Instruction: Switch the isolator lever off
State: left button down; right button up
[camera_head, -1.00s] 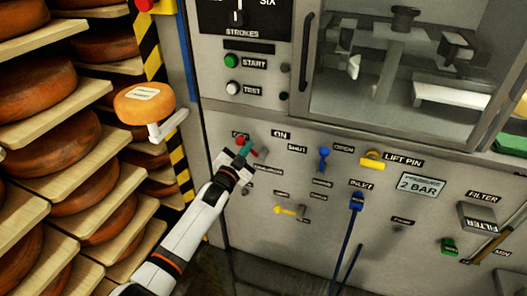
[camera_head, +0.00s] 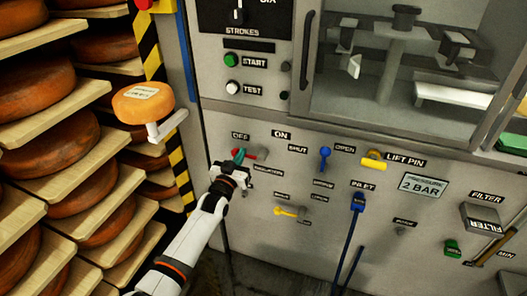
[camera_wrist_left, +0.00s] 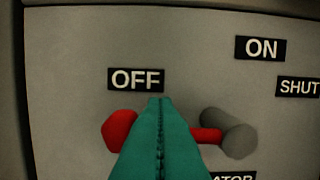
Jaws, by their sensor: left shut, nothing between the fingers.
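The isolator lever (camera_head: 250,154) is red and sits on the grey machine panel under the OFF label (camera_head: 240,136) and the ON label (camera_head: 281,135). In the left wrist view its red knob (camera_wrist_left: 117,131) lies just below OFF, and its red rod runs right to a grey pivot (camera_wrist_left: 232,134). The lever lies roughly level, pointing left. My left gripper (camera_head: 239,154) has teal fingers, shut and empty, in front of the lever; they hide its middle in the wrist view (camera_wrist_left: 160,102). I cannot tell whether they touch it. My right gripper is out of view.
To the right on the panel are a blue lever (camera_head: 324,157), a yellow lift pin handle (camera_head: 374,161), a yellow lever (camera_head: 289,211) and a blue inlet plug (camera_head: 357,202) with hoses.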

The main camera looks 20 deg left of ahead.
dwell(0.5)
pick_arm(q)
jog(key=r+p, duration=0.1)
jog(key=r, duration=0.1)
jog(key=w+r+p, duration=0.1)
jog(key=r+p, duration=0.1)
jog(key=shift+r, duration=0.2)
jog(key=s+f, duration=0.2)
jog(key=s, duration=0.8)
jog(key=shift+a, duration=0.2)
jog(key=shift+f, duration=0.1)
